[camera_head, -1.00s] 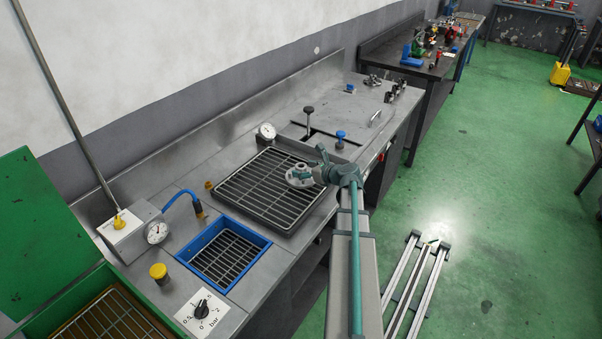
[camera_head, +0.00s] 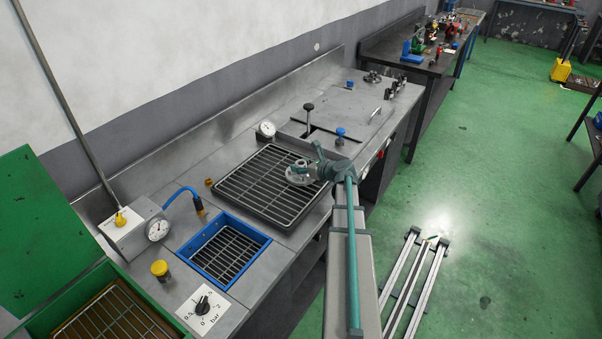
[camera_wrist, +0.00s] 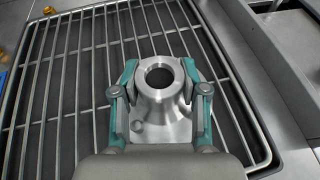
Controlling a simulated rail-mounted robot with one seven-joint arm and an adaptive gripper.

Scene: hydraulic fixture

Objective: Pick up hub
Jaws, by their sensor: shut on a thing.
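The hub (camera_wrist: 160,102) is a silver metal part with a flared base and a round bore in its raised neck. In the wrist view my gripper (camera_wrist: 159,74) has a teal finger on each side of the neck and is shut on it. In the head view the hub (camera_head: 299,175) shows at the end of my gripper (camera_head: 309,169), over the right part of the dark wire rack (camera_head: 262,190). The hub looks upright. I cannot tell whether its base touches the rack or is slightly above it.
A blue-rimmed basket (camera_head: 238,284) sits nearer on the bench. A pressure gauge (camera_head: 267,129) stands behind the rack, and a blue knob (camera_head: 340,134) and a black-topped lever (camera_head: 308,112) stand beyond it. A raised metal edge (camera_wrist: 235,60) runs right of the rack.

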